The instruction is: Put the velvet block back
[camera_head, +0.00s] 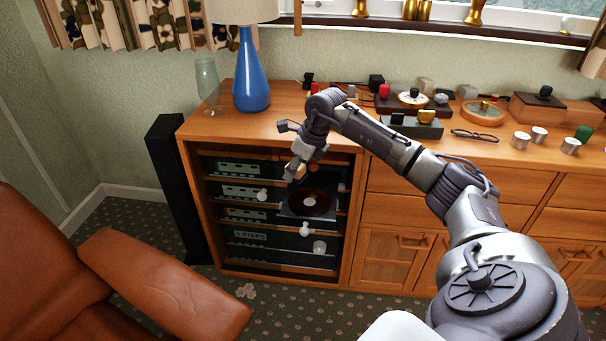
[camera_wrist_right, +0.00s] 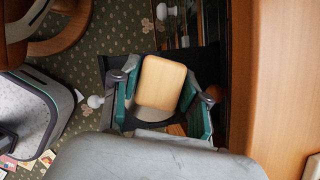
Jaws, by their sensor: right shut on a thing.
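My right gripper (camera_head: 296,172) is in front of the open-looking left bay of the wooden cabinet, just above the turntable (camera_head: 307,203) with its dark red record. It is shut on a tan, wood-coloured block (camera_wrist_right: 162,83), which I take as the velvet block. In the right wrist view the block sits between the green-sided fingers; no velvet face shows. In the head view the block is small and mostly covered by the gripper. I cannot tell if it touches the record. My left gripper is not in view.
The cabinet top (camera_head: 290,120) carries a blue lamp (camera_head: 251,75), a glass vase (camera_head: 207,85), a grey tray (camera_head: 412,125) with small blocks, eyeglasses (camera_head: 474,135), a wooden box (camera_head: 545,108) and metal cups. A black speaker (camera_head: 176,185) and brown armchair (camera_head: 150,290) stand left.

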